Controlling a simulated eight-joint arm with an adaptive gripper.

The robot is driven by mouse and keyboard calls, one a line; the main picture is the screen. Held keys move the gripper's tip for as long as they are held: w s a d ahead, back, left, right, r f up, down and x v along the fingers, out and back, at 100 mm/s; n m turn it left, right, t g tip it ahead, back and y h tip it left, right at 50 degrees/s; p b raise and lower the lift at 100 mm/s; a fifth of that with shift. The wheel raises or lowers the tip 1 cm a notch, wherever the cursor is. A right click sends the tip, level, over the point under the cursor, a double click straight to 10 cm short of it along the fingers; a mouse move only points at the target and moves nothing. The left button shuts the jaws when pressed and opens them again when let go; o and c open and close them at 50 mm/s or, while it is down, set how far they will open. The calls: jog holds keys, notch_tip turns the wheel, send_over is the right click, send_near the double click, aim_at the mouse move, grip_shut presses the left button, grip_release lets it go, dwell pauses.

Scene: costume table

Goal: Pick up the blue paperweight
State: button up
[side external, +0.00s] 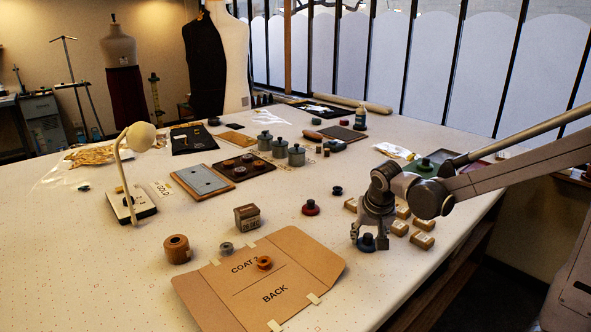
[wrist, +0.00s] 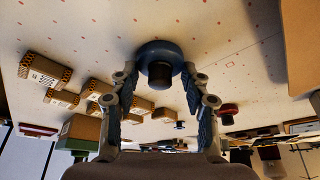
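The blue paperweight (side external: 367,244), a round blue base with a dark knob, stands upright on the pale table at the right of the side view. In the wrist view its blue base (wrist: 158,49) is at top centre, with the knob pointing toward my palm. My gripper (side external: 369,239) points down over it. In the wrist view the fingers of my gripper (wrist: 158,74) are apart, one on each side of the knob, with gaps visible. Whether a fingertip touches the base is unclear.
Several small tan boxes (side external: 422,240) lie close behind and right of the gripper. A red paperweight (side external: 310,209) with a dark knob stands to the left. A brown folder (side external: 262,285) lies in front left. The table's right edge is near.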

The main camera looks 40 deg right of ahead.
jog(key=c, duration=0.4)
